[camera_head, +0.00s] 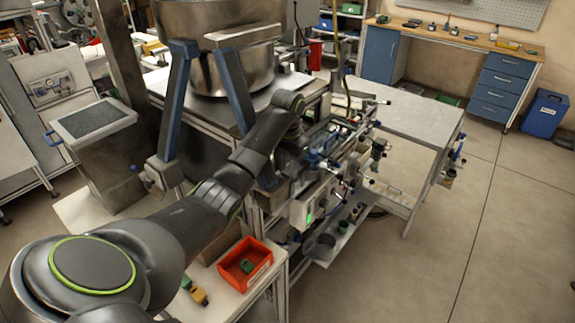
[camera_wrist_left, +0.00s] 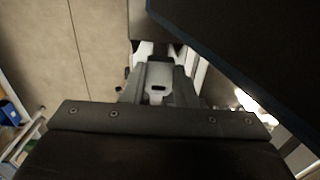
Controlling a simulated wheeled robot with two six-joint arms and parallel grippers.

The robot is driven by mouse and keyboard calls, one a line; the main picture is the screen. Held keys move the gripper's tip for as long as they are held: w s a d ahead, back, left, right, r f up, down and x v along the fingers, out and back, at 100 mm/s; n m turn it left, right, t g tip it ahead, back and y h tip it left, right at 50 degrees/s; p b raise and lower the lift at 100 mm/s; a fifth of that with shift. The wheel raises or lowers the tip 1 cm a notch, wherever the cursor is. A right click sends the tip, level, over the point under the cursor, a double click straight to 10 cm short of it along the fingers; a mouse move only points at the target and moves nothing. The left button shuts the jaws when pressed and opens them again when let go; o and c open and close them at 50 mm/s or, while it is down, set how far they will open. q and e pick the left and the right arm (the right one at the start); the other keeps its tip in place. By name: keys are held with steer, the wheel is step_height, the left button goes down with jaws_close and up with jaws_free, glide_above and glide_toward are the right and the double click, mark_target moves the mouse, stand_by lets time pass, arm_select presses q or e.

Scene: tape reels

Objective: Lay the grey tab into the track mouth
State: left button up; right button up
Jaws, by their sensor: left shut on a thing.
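My left arm reaches from the lower left over the middle machine in the head view, and its gripper is mostly lost among the machine's fittings. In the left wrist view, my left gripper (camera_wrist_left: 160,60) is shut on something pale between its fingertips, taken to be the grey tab. The tab's outline is too small and dark to make out. I cannot pick out the track mouth; the cluttered machine fittings (camera_head: 345,140) lie around the gripper's end. My right gripper is not in view.
A large steel bowl (camera_head: 207,72) stands behind my arm between blue-grey posts (camera_head: 176,100). A red-orange bin (camera_head: 246,262) with a green piece sits at the lower front. A grey table (camera_head: 405,112) stands to the right. The floor at the right is clear.

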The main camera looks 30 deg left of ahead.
arm_select(q)
steer(key=shift+s+d, duration=0.15)
steer(key=shift+s, duration=0.1)
steer(key=shift+w+f, duration=0.1)
steer(key=shift+f, duration=0.3)
steer(key=o, duration=1)
steer(key=shift+w, duration=0.1)
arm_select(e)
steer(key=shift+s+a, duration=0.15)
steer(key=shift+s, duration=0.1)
